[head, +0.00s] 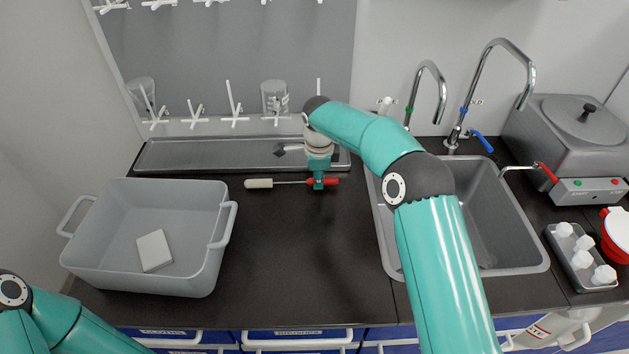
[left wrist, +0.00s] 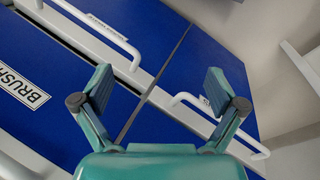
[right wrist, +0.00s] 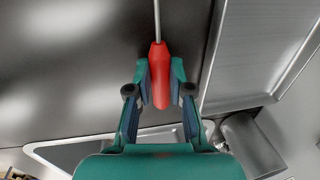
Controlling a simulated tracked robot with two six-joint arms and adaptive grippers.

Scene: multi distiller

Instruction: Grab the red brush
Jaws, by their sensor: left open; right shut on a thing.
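The red brush (head: 260,183) lies level over the dark counter behind the middle, with a pale head at its left end, a thin metal shaft and a red handle at its right end. My right gripper (head: 319,185) points down and is shut on the red handle. In the right wrist view the handle (right wrist: 160,80) sits between both fingers, with the shaft running away from it. I cannot tell whether the brush still touches the counter. My left gripper (left wrist: 155,85) is open and empty in front of blue drawers.
A grey tub (head: 200,278) with a white block (head: 154,251) stands at the left. A metal tray (head: 200,155) runs along the back wall below a peg rack. A sink (head: 495,225) with taps is at the right. The middle counter is clear.

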